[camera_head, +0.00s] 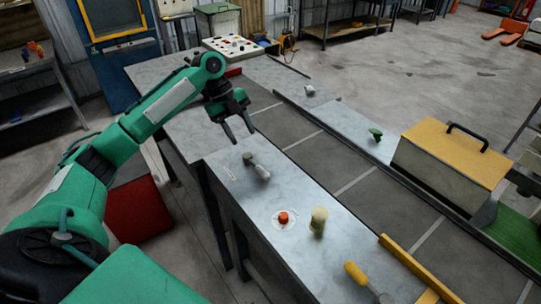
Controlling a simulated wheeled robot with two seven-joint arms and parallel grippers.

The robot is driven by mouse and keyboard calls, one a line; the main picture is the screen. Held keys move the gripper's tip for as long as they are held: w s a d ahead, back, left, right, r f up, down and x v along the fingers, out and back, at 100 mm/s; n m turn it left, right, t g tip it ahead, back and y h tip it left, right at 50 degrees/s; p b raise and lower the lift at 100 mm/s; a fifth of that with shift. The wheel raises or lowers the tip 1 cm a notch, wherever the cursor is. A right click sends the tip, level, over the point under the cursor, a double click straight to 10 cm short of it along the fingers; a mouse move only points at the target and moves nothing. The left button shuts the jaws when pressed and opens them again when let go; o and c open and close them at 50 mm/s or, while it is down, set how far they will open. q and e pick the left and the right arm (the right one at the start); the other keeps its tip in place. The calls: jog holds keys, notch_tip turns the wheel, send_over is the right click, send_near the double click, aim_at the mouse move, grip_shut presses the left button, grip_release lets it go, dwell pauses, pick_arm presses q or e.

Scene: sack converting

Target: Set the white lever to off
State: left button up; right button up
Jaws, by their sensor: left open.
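A white lever (262,172) lies on the near grey metal bench top, its handle slanting toward the lower right from a dark pivot. Small pale markings (229,173) are on the bench to its left; I cannot read them. My left gripper (240,135) is above the bench just beyond the lever, with its two dark fingers spread and pointing down. It is empty and apart from the lever. My right gripper is not in view.
A red button (283,217), a cream cylinder (319,219) and a yellow-handled lever (358,275) stand nearer on the bench. A conveyor (318,152) runs alongside. Across it are a small whitish fitting (309,90), a green knob (376,133) and a yellow-topped box (455,155).

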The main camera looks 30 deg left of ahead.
pick_arm(q)
jog(key=p, duration=0.3)
send_near(261, 169)
jog(key=x, duration=0.2)
jog(key=p+x, duration=0.1)
jog(key=x, duration=0.4)
jog(key=shift+d+f, duration=0.2)
jog(key=shift+f, duration=0.15)
jog(key=shift+d+f, duration=0.1)
jog(key=shift+f, duration=0.2)
jog(key=shift+d+f, duration=0.1)
jog(key=shift+f, duration=0.25)
grip_shut()
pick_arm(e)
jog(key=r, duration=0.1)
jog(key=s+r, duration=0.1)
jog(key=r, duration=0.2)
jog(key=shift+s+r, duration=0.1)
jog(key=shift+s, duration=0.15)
